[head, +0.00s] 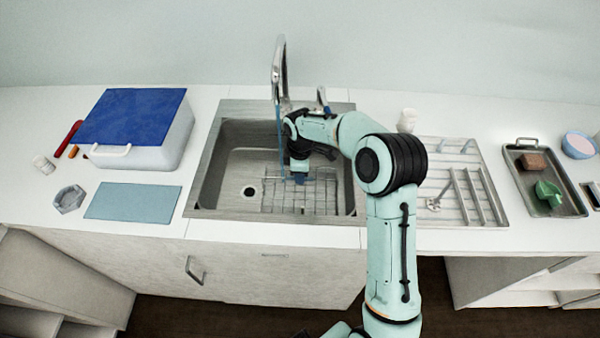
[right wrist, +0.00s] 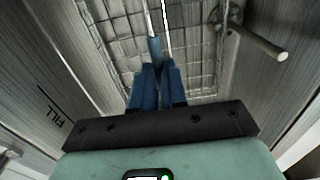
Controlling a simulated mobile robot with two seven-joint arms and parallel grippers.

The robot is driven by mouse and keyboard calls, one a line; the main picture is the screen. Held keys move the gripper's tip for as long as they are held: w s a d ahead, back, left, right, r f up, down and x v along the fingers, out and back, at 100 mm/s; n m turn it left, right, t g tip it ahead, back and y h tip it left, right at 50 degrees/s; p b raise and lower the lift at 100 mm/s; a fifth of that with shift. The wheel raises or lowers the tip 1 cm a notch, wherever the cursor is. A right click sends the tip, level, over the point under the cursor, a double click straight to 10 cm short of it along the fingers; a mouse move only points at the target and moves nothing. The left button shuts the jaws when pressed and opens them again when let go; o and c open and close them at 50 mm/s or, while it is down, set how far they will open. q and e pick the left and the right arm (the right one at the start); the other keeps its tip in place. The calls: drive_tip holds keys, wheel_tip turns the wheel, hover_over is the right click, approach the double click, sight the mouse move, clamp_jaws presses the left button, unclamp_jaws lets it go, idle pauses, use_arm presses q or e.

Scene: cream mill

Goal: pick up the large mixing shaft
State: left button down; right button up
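My right gripper (head: 298,178) reaches down into the sink, its blue fingers pointing at the wire rack. In the right wrist view its fingers (right wrist: 158,70) are close together. A thin bluish rod-like shape (right wrist: 154,48) shows at their tips; whether it is between them or beyond is unclear. I cannot tell if either is the large mixing shaft. Metal rods, one with a bladed end (head: 434,203), are on the drainboard, partly behind my arm. My left gripper is not in view.
The steel sink (head: 208,172) holds a wire rack (head: 325,198); a tall tap (head: 279,62) stands behind it. At left are a blue-lidded box (head: 132,118) and a blue-grey mat (head: 133,201). At right is a dark tray (head: 572,204). The front counter strip is clear.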

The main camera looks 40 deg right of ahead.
drive_tip(key=o, duration=0.4)
drive_tip(key=shift+c, duration=0.2)
